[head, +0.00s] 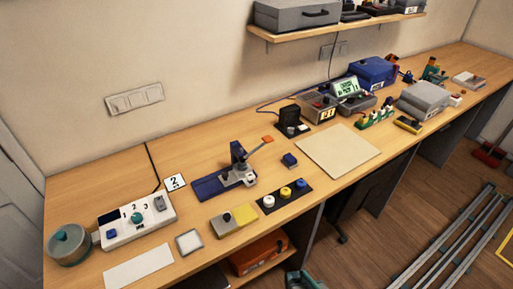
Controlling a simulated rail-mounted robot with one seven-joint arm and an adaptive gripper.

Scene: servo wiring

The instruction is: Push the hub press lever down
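The hub press (240,158) stands on the wooden bench, left of the middle in the head view. It has a dark blue upright and a blue base plate (208,188). Its lever (257,146) is a thin grey bar that slants up and to the right from the top of the upright. The lever ends in an orange grip (267,139), which is raised clear of the bench. A small light part shows at the foot of the press, too small to make out. My gripper is not in view, and nothing touches the lever.
A dark strip with white, yellow and blue knobs (285,194) lies in front of the press. A control box (135,220) stands left. A shelf (345,27) overhangs the back.

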